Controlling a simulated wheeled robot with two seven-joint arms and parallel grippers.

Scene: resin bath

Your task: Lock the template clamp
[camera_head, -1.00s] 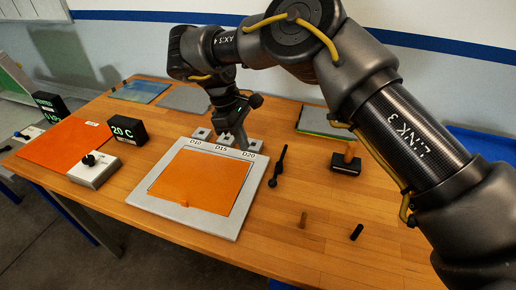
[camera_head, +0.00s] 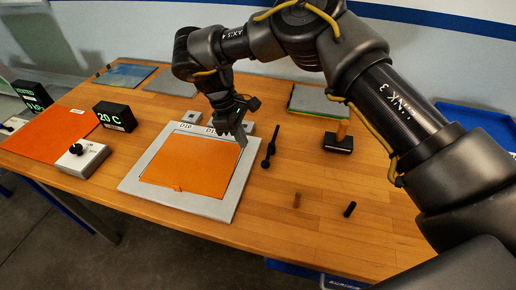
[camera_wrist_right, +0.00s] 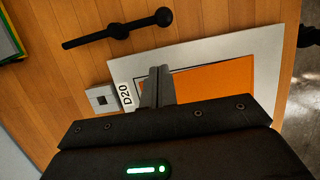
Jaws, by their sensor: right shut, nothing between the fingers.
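A grey template frame (camera_head: 208,207) lies on the wooden table around an orange sheet (camera_head: 185,168); the frame also shows in the right wrist view (camera_wrist_right: 215,52). A black lever with a round knob (camera_head: 270,147), apparently the clamp, lies just right of the frame; in the right wrist view it shows at upper left (camera_wrist_right: 115,33). My right gripper (camera_head: 242,141) points down over the frame's back right corner, left of the lever and apart from it. My left gripper is out of view.
Small grey blocks (camera_head: 191,117) stand behind the frame. A control box with a black knob (camera_head: 80,158) and a 20 C display (camera_head: 115,116) stand left.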

